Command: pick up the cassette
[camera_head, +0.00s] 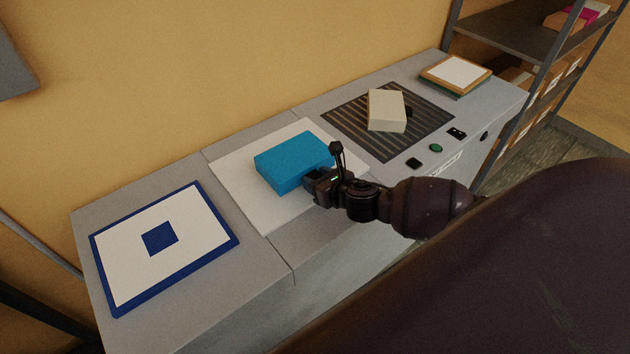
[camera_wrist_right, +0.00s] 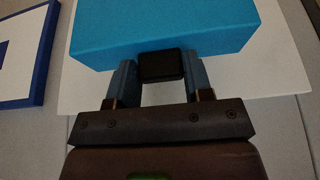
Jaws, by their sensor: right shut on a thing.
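A bright blue box-shaped cassette (camera_head: 290,161) is at the white square panel (camera_head: 235,187) in the middle of the grey counter. I cannot tell whether it rests on the panel or is slightly above it. My right gripper (camera_head: 318,180) is at its near right side. In the right wrist view, the blue cassette (camera_wrist_right: 165,28) fills the top, and a black tab (camera_wrist_right: 161,66) on its near side sits between my fingers. My right gripper is shut on this tab. My left gripper is out of view.
A cream box (camera_head: 386,108) with a black tab stands on a dark slatted grille (camera_head: 350,125). A blue-framed white panel (camera_head: 190,245) lies left on the counter (camera_head: 265,255). A wood-framed tray (camera_head: 455,74) is at the far right, near a shelf rack (camera_head: 510,42). Buttons line the front edge.

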